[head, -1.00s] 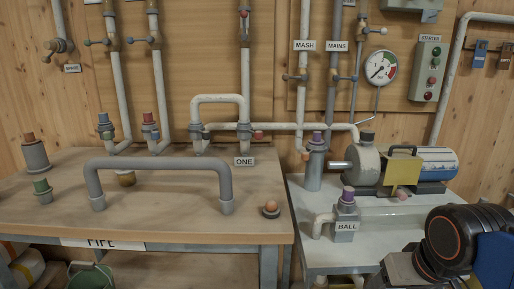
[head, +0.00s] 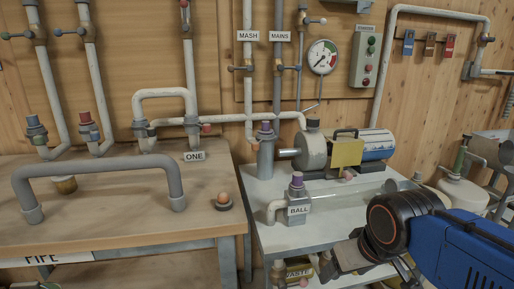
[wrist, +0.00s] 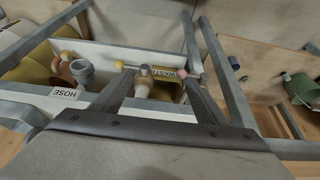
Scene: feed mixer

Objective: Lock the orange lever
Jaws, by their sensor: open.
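No lever in view is clearly orange, so I cannot tell which one the task means. Salmon-coloured knobs show on the pipe by the ONE label (head: 206,128), on the clear tube beside the BALL valve (head: 348,174) and low by the WASTE label (head: 304,283). My gripper (head: 350,262) is in front of the lower right of the metal bench. In the wrist view my gripper (wrist: 157,82) is open and empty, its fingers apart. A tan-capped valve (wrist: 145,71) and the WASTE label (wrist: 164,74) show between and beyond them. A pinkish knob (wrist: 182,73) is near the right finger.
A wooden bench (head: 120,225) with a grey pipe loop (head: 97,165) is on the left. The pump (head: 313,150) stands on the metal bench (head: 262,208). In the wrist view, grey frame bars (wrist: 216,62) and the HOSE-labelled pipe (wrist: 82,72) are close to my gripper.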

